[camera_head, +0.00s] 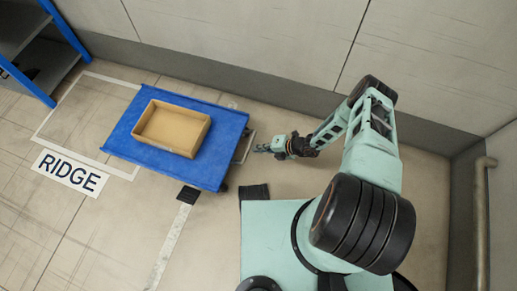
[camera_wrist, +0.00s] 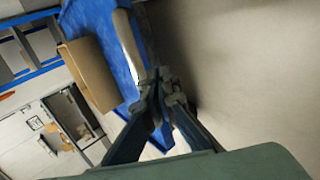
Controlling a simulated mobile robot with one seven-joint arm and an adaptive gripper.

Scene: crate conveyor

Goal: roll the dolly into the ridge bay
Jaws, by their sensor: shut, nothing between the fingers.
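The dolly (camera_head: 125,140) is a flat blue platform in the head view. Its left part overlaps the right side of the ridge bay, outlined in white (camera_head: 58,103) on the floor; its right part lies outside the outline. A white sign reading RIDGE (camera_head: 70,173) lies along the bay's near edge. A pale handle bar (camera_head: 244,148) is at the dolly's right end. My gripper (camera_head: 261,149) is shut and empty just right of that bar. In the wrist view the shut fingers (camera_wrist: 161,82) are beside the handle (camera_wrist: 128,48); I cannot tell whether they touch it.
An open tan box (camera_head: 150,146) rides on the dolly. A blue-framed shelf (camera_head: 30,85) stands beyond the bay at upper left. A wall (camera_head: 270,88) runs behind the dolly. A dark block (camera_head: 188,195) and a pale floor strip (camera_head: 168,245) lie near its front right.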

